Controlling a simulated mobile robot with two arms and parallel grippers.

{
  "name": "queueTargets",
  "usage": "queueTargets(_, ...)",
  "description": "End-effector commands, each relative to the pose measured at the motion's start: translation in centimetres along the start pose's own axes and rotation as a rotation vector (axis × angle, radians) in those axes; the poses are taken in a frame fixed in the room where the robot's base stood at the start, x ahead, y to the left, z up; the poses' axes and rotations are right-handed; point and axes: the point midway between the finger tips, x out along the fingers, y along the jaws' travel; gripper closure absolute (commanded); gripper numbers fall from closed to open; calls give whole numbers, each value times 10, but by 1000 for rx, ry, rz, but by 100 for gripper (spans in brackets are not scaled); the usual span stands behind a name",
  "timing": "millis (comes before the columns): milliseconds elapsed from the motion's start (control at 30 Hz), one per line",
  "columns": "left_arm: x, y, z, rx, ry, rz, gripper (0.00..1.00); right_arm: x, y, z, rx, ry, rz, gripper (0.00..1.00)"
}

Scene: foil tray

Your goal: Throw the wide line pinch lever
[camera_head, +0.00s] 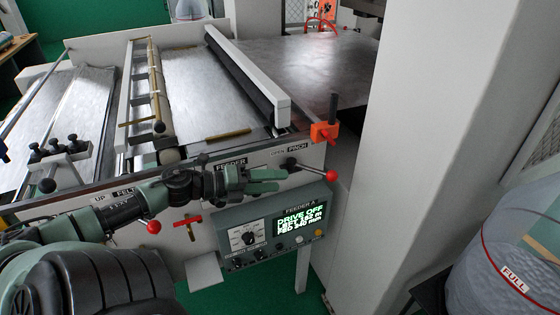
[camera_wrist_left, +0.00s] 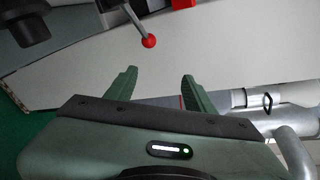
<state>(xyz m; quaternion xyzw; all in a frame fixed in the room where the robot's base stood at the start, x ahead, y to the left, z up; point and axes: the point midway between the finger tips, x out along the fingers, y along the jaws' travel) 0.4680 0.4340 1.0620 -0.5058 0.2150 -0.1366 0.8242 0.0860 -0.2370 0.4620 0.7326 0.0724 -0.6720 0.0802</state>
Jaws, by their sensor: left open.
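The pinch lever is a short metal rod with a red ball knob (camera_head: 331,175), slanting down to the right from a dark pivot on the machine's front, beside the OPEN PINCH label (camera_head: 290,150). My left gripper (camera_head: 283,180) is open and empty, just left of the knob and below the rod in the head view. In the left wrist view the red knob (camera_wrist_left: 148,41) hangs beyond the two open fingertips (camera_wrist_left: 160,74), apart from them. The rod's upper end is partly cut off there. My right gripper is not in view.
A second red-knobbed lever (camera_head: 154,227) sits at the lower left near the FELT label. A red T-handle (camera_head: 187,222) is beside it. The feeder control panel (camera_head: 270,232) lies below my gripper. An orange clamp (camera_head: 325,132) with a black handle stands above the knob.

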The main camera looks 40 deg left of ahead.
Motion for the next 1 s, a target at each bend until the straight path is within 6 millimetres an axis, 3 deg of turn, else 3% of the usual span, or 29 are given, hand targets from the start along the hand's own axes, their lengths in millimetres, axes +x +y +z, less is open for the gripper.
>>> queueTargets(600, -41, 13, 4, -3, -1, 3, 46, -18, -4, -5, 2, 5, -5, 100)
queueTargets(1000, -44, 14, 4, -2, 0, 2, 46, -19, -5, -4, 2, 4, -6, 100)
